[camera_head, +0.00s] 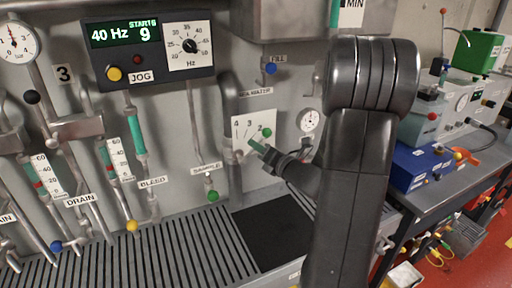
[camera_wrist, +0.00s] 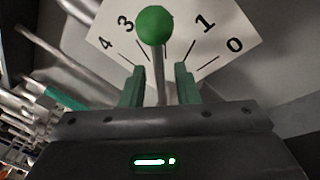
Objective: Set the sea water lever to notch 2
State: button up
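The sea water lever has a green ball knob (camera_head: 266,131) and stands in front of a white notch plate (camera_head: 241,127) under a label that seems to read SEA WATER. In the wrist view, the green knob (camera_wrist: 155,24) is between the printed 3 and 1, where it hides the number behind it. Its thin metal stem (camera_wrist: 160,75) runs down between the two green fingers of my gripper (camera_wrist: 160,80). A gap shows on each side of the stem, so my gripper is open around it. In the head view my gripper (camera_head: 266,148) reaches the plate from the lower right.
A round gauge (camera_head: 309,121) is right of the plate. A blue FILL knob (camera_head: 270,68) is above, and a green SAMPLE knob (camera_head: 213,196) is lower left. A vertical grey pipe (camera_head: 232,165) runs close to the plate's left. My arm hides part of the wall.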

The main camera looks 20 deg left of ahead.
jog(key=b+v, duration=0.2)
jog(key=v, duration=1)
jog(key=shift+d, duration=0.15)
jog(key=p+x, duration=0.2)
jog(key=x, duration=1.1)
jog(key=shift+w+a+r+p, duration=0.1)
jog(key=shift+a+p, duration=0.3)
jog(key=shift+a, duration=0.15)
jog(key=shift+r+n, duration=0.15)
jog(key=shift+n, duration=0.35)
